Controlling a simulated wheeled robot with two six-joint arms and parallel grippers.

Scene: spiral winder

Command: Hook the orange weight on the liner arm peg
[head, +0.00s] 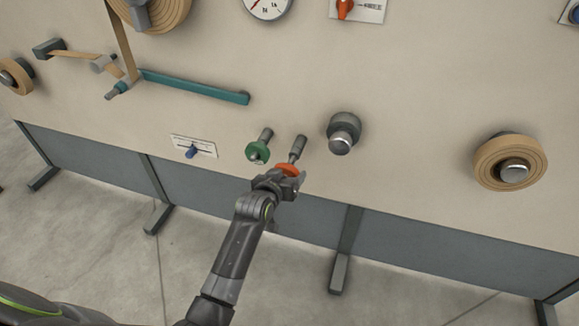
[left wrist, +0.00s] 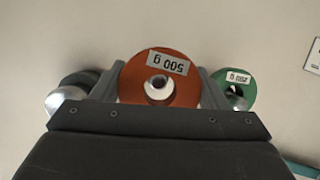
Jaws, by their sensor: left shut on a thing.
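The orange weight (head: 287,169) is a disc with a centre hole and a "500 g" label, upside down in the left wrist view (left wrist: 160,78). My left gripper (head: 279,179) is shut on it, one finger on each side. It is at the outer end of a grey peg (head: 298,148) on the panel; a bright metal end shows in its hole. I cannot tell whether it is still around that peg. The teal liner arm (head: 195,87) is on the panel, up and left, with a grey peg-like end (head: 112,94) at its left. My right gripper is out of view.
A green weight (head: 257,151) hangs on a peg just left of the orange one. A dark roller with a metal end (head: 342,138) juts out to the right. A slider plate (head: 194,147) is left. A tan roll (head: 510,162) is far right.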

